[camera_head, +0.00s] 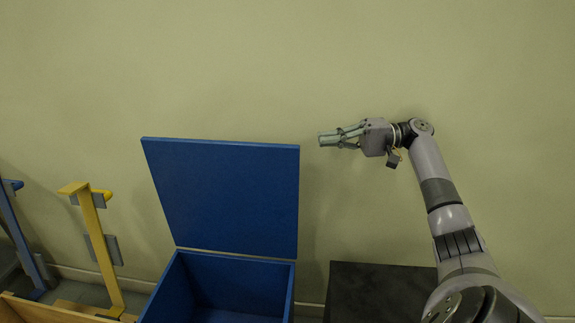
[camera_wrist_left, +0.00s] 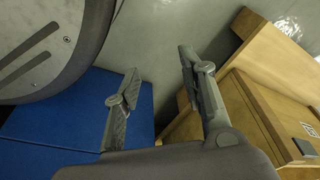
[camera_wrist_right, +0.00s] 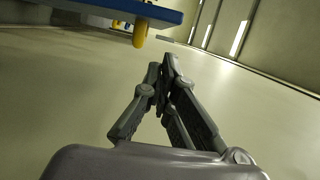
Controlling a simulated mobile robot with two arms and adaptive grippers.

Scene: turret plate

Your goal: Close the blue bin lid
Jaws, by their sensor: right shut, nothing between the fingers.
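The blue bin (camera_head: 225,293) stands at the lower middle of the head view. Its lid (camera_head: 225,195) is raised, standing nearly upright at the back and leaning back slightly. My right gripper (camera_head: 323,140) is right of the lid's upper right corner, apart from it, with its fingers pointing left. Its fingers are together and empty in the right wrist view (camera_wrist_right: 161,68). My left gripper (camera_wrist_left: 156,62) is open and empty in the left wrist view; it is outside the head view. A blue panel (camera_wrist_left: 60,155) lies behind its left finger; I cannot tell which part it is.
A dark box (camera_head: 375,290) stands right of the bin. At the left are a yellow post (camera_head: 100,245) and a wooden edge (camera_head: 40,310). A wooden box (camera_wrist_left: 255,110) shows in the left wrist view. A blue edge with a yellow knob (camera_wrist_right: 140,33) shows in the right wrist view.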

